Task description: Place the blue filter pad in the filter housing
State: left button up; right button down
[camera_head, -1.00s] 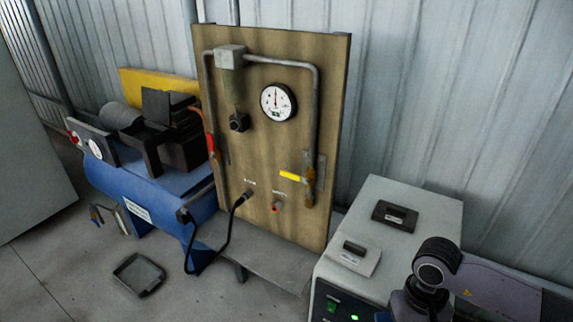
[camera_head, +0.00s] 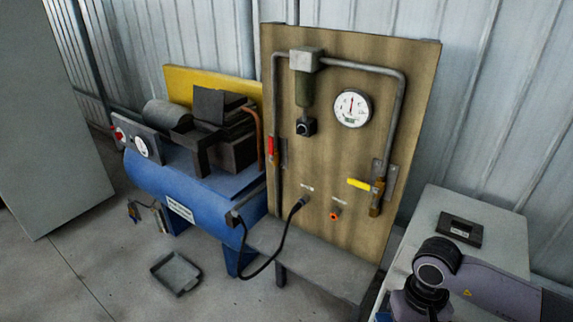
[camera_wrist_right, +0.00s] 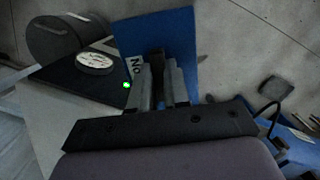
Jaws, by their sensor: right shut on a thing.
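In the right wrist view, a flat blue pad (camera_wrist_right: 180,35) with a white label reading "No" stands out beyond my right gripper (camera_wrist_right: 160,72). The gripper is shut on the pad, at a dark part between its fingers. The rest of the label is hidden by a finger. In the head view my right arm is at the lower right, but its gripper and the pad are out of frame. My left gripper is in neither view. I cannot tell which thing is the filter housing.
A pale cabinet (camera_head: 503,230) with a dark labelled plate (camera_head: 460,230) stands at the right, partly behind my arm. A wooden panel (camera_head: 335,160) with gauge and pipes stands beside a blue compressor (camera_head: 190,185).

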aim_at(196, 135)
jog(key=i+j+u, duration=0.1)
jog(key=j, duration=0.35)
jog(key=i+j+u, duration=0.1)
jog(key=i+j, duration=0.2)
jog(key=i+j+u, duration=0.1)
jog(key=j, duration=0.4)
jog(key=i+j+u, duration=0.1)
jog(key=i+j, duration=0.15)
jog(key=i+j+u, duration=0.1)
jog(key=i, duration=0.4)
jog(key=j, duration=0.1)
